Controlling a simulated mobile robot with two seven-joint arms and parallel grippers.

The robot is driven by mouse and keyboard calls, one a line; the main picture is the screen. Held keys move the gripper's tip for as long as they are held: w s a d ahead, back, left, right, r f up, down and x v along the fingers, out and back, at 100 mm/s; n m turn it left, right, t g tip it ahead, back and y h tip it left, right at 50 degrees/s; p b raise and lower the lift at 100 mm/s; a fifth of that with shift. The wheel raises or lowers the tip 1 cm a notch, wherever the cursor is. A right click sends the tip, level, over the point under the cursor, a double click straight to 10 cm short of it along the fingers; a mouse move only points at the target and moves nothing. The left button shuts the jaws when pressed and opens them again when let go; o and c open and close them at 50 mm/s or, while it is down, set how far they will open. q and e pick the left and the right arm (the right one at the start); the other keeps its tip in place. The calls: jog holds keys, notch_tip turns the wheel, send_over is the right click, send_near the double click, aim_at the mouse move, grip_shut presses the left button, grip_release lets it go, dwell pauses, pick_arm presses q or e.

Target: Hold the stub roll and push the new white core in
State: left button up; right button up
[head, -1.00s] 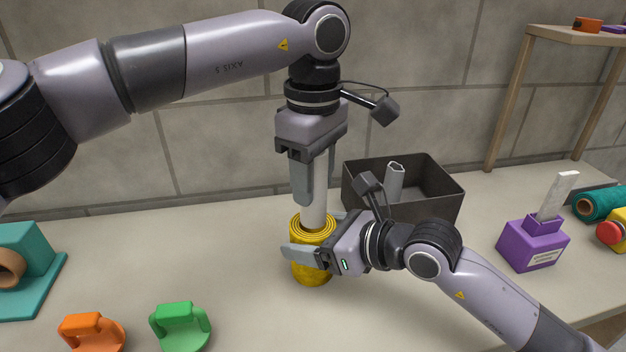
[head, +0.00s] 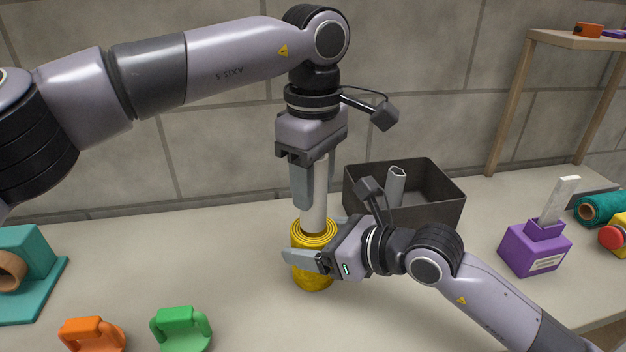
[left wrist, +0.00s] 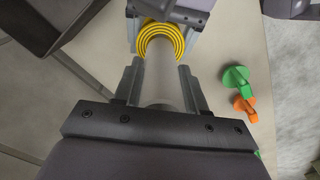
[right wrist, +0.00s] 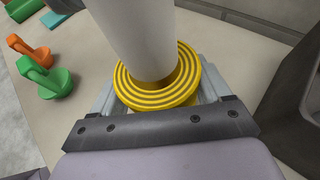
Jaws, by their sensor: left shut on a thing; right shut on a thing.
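The yellow stub roll (head: 312,277) stands upright on the table, its ringed top also plain in the right wrist view (right wrist: 187,90). My right gripper (head: 310,262) is shut around its sides. The white core (head: 316,195) is upright, its lower end in the roll's centre hole; how deep it sits is hidden. It also shows in the left wrist view (left wrist: 162,80). My left gripper (head: 312,190) points down from above and is shut on the core, its fingertips a little above the roll's top.
A dark open bin (head: 430,205) holding a grey tube (head: 396,184) stands just behind my right gripper. A purple block (head: 534,250) with a white-bladed tool is at right. Green (head: 181,328) and orange (head: 92,335) handled pieces and a teal holder (head: 35,275) are at left.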

aim_at(312, 214)
pick_arm(q)
jog(key=shift+f, duration=0.1)
jog(key=shift+f, duration=2.65)
jog(key=o, duration=1.1)
jog(key=shift+f, duration=0.1)
notch_tip(312, 214, up, 12)
jog(key=shift+r, duration=0.15)
jog(key=shift+s, duration=0.15)
jog(key=shift+s, duration=4.9)
